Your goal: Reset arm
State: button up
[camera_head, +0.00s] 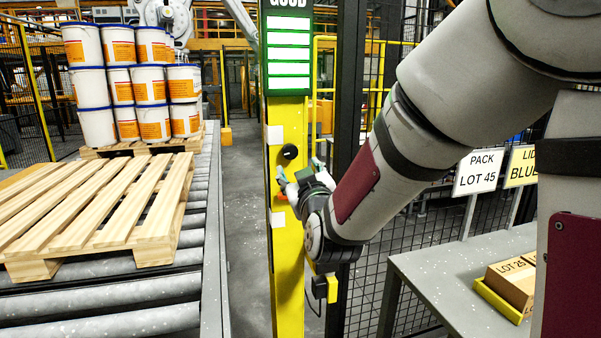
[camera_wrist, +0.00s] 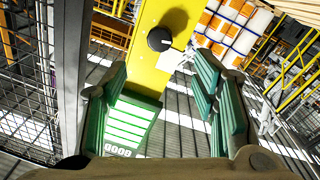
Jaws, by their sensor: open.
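My gripper (camera_head: 302,174) is open and empty in front of the yellow post in the head view. My arm reaches down to it from the upper right. In the wrist view the two green-padded fingers of my gripper (camera_wrist: 160,100) are spread apart. The yellow post (camera_head: 289,260) carries a black knob (camera_head: 290,152) and a lit green panel marked GOOD (camera_head: 289,50). In the wrist view the knob (camera_wrist: 159,39) lies beyond the fingertips, and the lit panel (camera_wrist: 128,125) shows between the fingers. The gripper seems apart from the knob.
An empty wooden pallet (camera_head: 95,205) lies on the roller conveyor (camera_head: 110,320) at left. Stacked white pails with orange labels (camera_head: 150,88) stand on a pallet behind. At right, a grey table (camera_head: 440,275) bears a box marked LOT 25 (camera_head: 512,284) and signs, including PACK LOT 45 (camera_head: 477,172).

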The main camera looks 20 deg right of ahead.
jog(key=s+d+m+g+y+p, duration=0.1)
jog(key=s+m+g+p, duration=0.2)
jog(key=s, duration=3.7)
jog(key=g+p, duration=0.5)
jog(key=g, duration=0.6)
jog(key=shift+s+d+f+y, duration=0.15)
jog(key=shift+s+d+y, duration=0.05)
jog(key=shift+d+y, duration=0.1)
jog(key=shift+a, duration=0.1)
